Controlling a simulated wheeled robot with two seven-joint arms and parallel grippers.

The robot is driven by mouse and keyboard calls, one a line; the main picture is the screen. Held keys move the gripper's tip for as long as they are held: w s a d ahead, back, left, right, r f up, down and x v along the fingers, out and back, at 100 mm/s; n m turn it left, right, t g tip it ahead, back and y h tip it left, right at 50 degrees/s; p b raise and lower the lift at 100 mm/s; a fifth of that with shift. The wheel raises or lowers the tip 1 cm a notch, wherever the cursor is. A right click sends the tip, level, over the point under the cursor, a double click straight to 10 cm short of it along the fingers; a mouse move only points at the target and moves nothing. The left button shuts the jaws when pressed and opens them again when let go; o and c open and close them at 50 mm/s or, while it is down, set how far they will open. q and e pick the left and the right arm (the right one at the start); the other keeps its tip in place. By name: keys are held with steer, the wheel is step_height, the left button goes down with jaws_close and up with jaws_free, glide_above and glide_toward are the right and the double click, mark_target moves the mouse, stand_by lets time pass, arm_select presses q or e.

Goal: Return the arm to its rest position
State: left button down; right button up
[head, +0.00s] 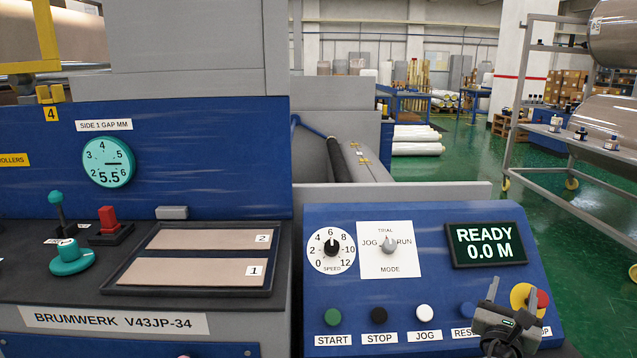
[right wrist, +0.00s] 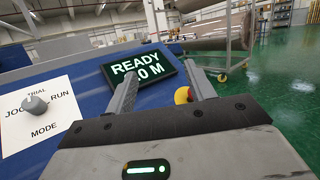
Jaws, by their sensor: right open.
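My right gripper (head: 510,298) is at the lower right of the head view, over the right end of the blue control panel (head: 470,290). It hides part of the label row and part of the red stop button (head: 543,299) with its yellow collar. In the right wrist view the two fingers of the right gripper (right wrist: 164,80) stand wide apart with nothing between them. My left gripper is not in view.
The panel has a speed knob (head: 331,247), a mode knob (head: 389,245) and start (head: 333,317), stop (head: 379,313) and jog (head: 424,312) buttons. A tray (head: 190,289) with two samples lies left. A rack (head: 520,100) with rolls stands right. Green floor between is clear.

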steer(key=s+d+r+n+h, duration=0.15)
steer(key=d+r, duration=0.35)
steer(key=d, duration=0.5)
steer(key=s+a+f+m+g+y, duration=0.3)
steer(key=s+a+f+m+y, duration=0.25)
steer(key=s+f, duration=0.4)
steer(key=s+a+f+m+g+y, duration=0.2)
steer(key=s+a+f+m+y, duration=0.35)
steer(key=f, duration=0.75)
steer(key=s+a+f+m+g+y, duration=0.1)
steer(key=s+a+m+g+y, duration=0.35)
steer(key=s+a+m, duration=0.9)
steer(key=a+m+t+y, duration=0.1)
steer(key=a+m+t, duration=0.2)
steer(key=a, duration=0.6)
steer(key=shift+r+m, duration=0.3)
steer(key=shift+r, duration=0.05)
